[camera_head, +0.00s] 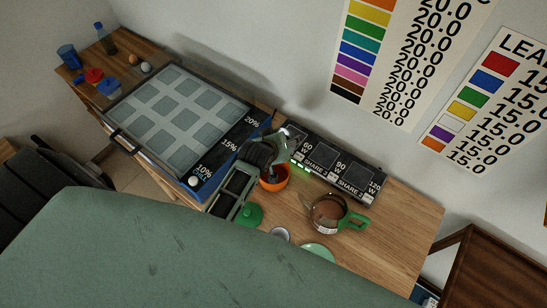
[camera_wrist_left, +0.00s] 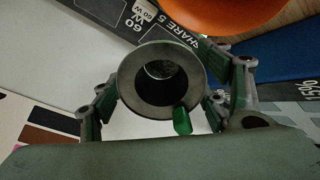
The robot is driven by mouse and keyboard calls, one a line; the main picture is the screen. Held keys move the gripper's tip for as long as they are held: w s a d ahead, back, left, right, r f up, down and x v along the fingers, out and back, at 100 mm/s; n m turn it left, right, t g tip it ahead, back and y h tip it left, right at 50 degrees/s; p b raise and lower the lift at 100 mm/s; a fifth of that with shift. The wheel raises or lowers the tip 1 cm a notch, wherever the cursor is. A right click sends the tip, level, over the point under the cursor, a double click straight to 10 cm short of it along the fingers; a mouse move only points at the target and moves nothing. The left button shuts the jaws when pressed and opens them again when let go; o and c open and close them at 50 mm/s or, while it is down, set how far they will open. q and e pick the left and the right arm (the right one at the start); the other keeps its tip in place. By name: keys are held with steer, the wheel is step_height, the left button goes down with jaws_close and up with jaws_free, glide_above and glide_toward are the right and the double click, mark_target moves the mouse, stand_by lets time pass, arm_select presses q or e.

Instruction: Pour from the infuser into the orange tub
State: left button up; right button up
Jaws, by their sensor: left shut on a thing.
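My left gripper (camera_head: 277,152) is shut on the infuser (camera_head: 293,133), which is tilted at the back edge of the table, above and behind the orange tub (camera_head: 274,183). In the left wrist view the infuser (camera_wrist_left: 128,82) shows as a dark round rim with a hollow middle and a small green tab, between the fingers (camera_wrist_left: 160,90). The orange tub (camera_wrist_left: 235,14) shows at the top of that view, close to the infuser but apart in the picture. Part of the tub's inside is hidden by my gripper; I cannot tell its contents. My right gripper is out of view.
A glass pot with a green handle (camera_head: 330,212) stands right of the tub. A green lid (camera_head: 250,214), a small grey dish (camera_head: 280,234) and a pale green plate (camera_head: 318,251) lie in front. A black labelled panel (camera_head: 335,165) is behind; a gridded tray (camera_head: 180,115) is left.

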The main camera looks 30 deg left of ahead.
arm_select(q)
steer(key=shift+s+r+t, duration=0.1)
steer(key=shift+s+t, duration=0.05)
steer(key=shift+t, duration=0.25)
steer(key=shift+s+r+t+b, duration=0.1)
steer(key=shift+t+b, duration=0.25)
steer(key=shift+t, duration=0.05)
steer(key=shift+s+r+t+b, duration=0.1)
steer(key=shift+s+t+b, duration=0.2)
steer(key=shift+t+b, duration=1.25)
steer(key=shift+s+r+g+b, duration=0.15)
steer(key=shift+g+b, duration=0.2)
steer(key=shift+b, duration=0.85)
steer(key=shift+s+r+t+b, duration=0.15)
steer(key=shift+t+b, duration=0.45)
steer(key=shift+b, duration=0.3)
steer(key=shift+s+d+t+y+b, duration=0.15)
steer(key=shift+s+t+y+b, duration=0.15)
steer(key=shift+s+t+b, duration=0.75)
steer(key=shift+s+r+t+b, duration=0.1)
steer(key=shift+s+t+b, duration=0.35)
steer(key=shift+b, duration=1.65)
steer(key=shift+s+t+b, duration=0.1)
steer(key=shift+t+b, duration=0.5)
steer(key=shift+b, duration=0.45)
steer(key=shift+s+t+b, duration=0.2)
steer(key=shift+t+b, duration=0.3)
steer(key=shift+b, duration=0.55)
